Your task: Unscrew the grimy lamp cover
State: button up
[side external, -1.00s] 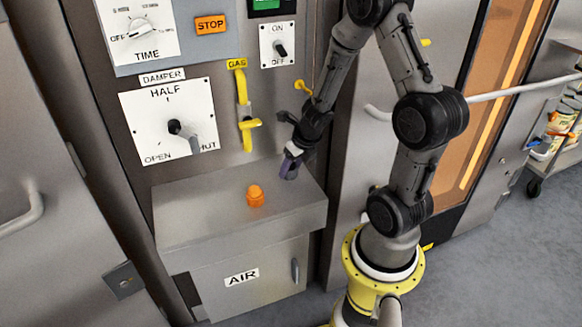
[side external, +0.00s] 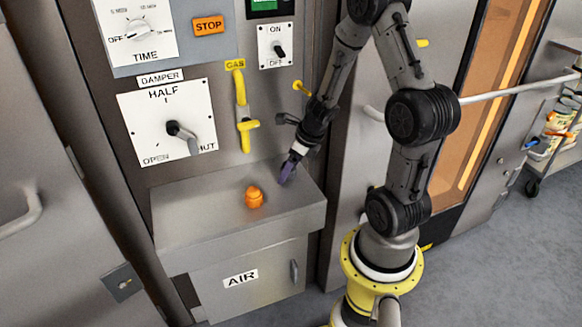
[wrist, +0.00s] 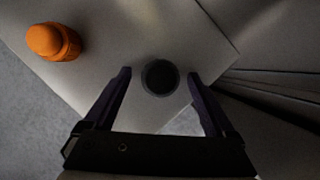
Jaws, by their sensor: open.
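A dark round piece (wrist: 160,77) shows on the top of the grey metal box in the wrist view, between my fingers. It may be the grimy lamp cover, but I cannot tell whether it is a cover or a socket. In the side view my gripper hides that spot. My gripper (side external: 287,173) points down close over the box top; whether it touches anything is unclear. Its two dark purple fingers also show in the wrist view (wrist: 159,75), apart, one on each side of the dark piece. An orange ribbed cap (side external: 254,197) stands upright on the box top; it also shows in the wrist view (wrist: 55,42).
The box (side external: 190,225) is labelled AIR. Behind it rises a panel with a damper knob (side external: 178,130), a yellow gas handle (side external: 248,124) and a small yellow-tipped lever (side external: 300,87) near my wrist. The box top left of the orange cap is clear.

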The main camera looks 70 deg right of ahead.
jog(key=shift+r, duration=0.1)
jog(key=v, duration=1.3)
jog(key=shift+s+r, duration=0.2)
jog(key=shift+r, duration=0.1)
